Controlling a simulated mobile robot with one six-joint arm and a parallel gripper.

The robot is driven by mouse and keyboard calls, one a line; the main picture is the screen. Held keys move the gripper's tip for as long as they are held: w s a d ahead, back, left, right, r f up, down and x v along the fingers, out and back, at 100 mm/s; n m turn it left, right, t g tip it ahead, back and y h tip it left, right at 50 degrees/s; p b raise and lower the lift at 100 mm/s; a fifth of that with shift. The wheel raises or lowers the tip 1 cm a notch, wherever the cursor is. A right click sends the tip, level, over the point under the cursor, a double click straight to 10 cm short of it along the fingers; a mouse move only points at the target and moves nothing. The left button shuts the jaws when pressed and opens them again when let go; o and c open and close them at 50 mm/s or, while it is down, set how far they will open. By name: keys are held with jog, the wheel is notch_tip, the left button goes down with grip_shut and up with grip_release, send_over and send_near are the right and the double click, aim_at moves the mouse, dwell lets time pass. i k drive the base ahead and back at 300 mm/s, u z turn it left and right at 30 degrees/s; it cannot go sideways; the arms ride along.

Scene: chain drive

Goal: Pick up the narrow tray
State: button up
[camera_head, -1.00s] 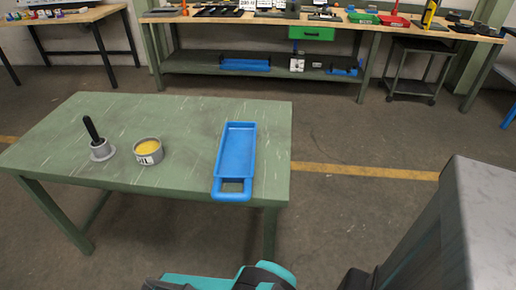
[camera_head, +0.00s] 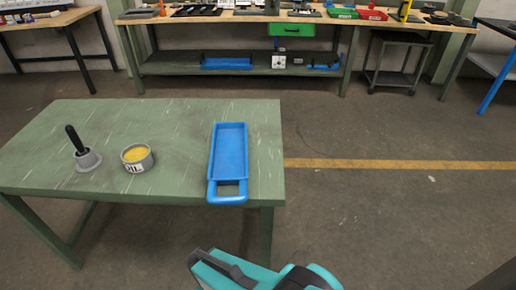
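The narrow tray (camera_head: 229,150) is a long blue tray with a loop handle at its near end. It lies on the right part of the green table (camera_head: 185,113), and its handle reaches the table's front edge. The tray looks empty. A teal and black part of my arm shows at the bottom of the view, in front of the table and apart from the tray. My gripper's fingertips cannot be made out.
A round tin (camera_head: 137,158) with yellow contents and a grey holder with a black handle (camera_head: 84,157) stand left of the tray. A long workbench (camera_head: 300,17) with a lower shelf runs along the back. The floor (camera_head: 370,215) right of the table is clear.

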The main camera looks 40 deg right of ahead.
aim_at(228, 163)
jog(key=u, duration=0.35)
jog(key=k, duration=0.15)
jog(key=z, duration=1.4)
jog(key=k, duration=0.9)
jog(key=u, duration=0.15)
jog(key=i, duration=0.8)
jog(key=z, duration=0.05)
